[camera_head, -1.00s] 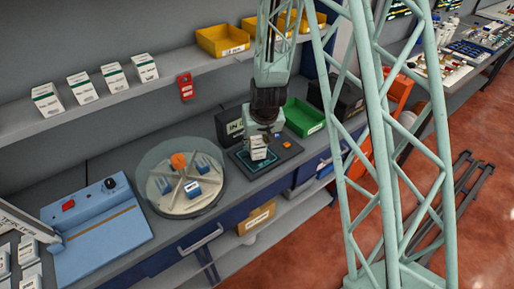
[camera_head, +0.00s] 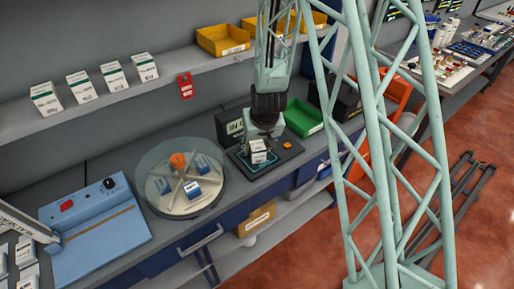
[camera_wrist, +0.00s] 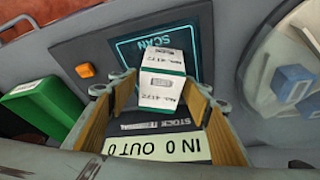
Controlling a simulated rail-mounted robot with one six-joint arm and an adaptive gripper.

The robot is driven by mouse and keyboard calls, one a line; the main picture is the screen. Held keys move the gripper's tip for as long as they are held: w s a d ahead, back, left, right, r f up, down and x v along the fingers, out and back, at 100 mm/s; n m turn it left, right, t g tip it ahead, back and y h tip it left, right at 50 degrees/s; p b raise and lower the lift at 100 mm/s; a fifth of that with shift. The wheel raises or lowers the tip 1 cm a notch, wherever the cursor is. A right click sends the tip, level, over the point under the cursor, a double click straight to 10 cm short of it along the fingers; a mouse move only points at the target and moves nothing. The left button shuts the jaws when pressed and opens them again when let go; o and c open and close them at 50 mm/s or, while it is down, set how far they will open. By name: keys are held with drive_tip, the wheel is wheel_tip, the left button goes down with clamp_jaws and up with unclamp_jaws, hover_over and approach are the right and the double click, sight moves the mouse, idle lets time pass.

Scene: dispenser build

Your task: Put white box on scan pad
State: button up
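The white box (camera_head: 258,157), with a green band and printed labels, is over the dark scan pad (camera_head: 282,158) on the bench. In the wrist view the box (camera_wrist: 162,90) is between the two tan finger pads of my gripper (camera_wrist: 163,85), which are closed against its sides. The pad's teal-framed SCAN area (camera_wrist: 128,48) shows behind it. I cannot tell whether the box's underside touches the pad. My gripper (camera_head: 260,143) points down over the pad in the head view.
A round divided turntable (camera_head: 165,205) with blue boxes stands left of the pad. A green bin (camera_head: 304,118) and a dark IN/OUT sign (camera_head: 229,127) are behind it. An orange button (camera_head: 287,145) is on the pad's right. A shelf (camera_head: 205,65) runs above.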

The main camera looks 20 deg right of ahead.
drive_tip(key=shift+r, duration=0.15)
drive_tip(key=shift+s+r, duration=0.1)
drive_tip(key=shift+r, duration=0.25)
drive_tip(key=p+v, duration=0.2)
drive_tip(key=v, duration=0.9)
idle(0.4)
drive_tip(key=shift+r, duration=0.1)
idle(0.3)
drive_tip(key=shift+r, duration=0.1)
idle(0.3)
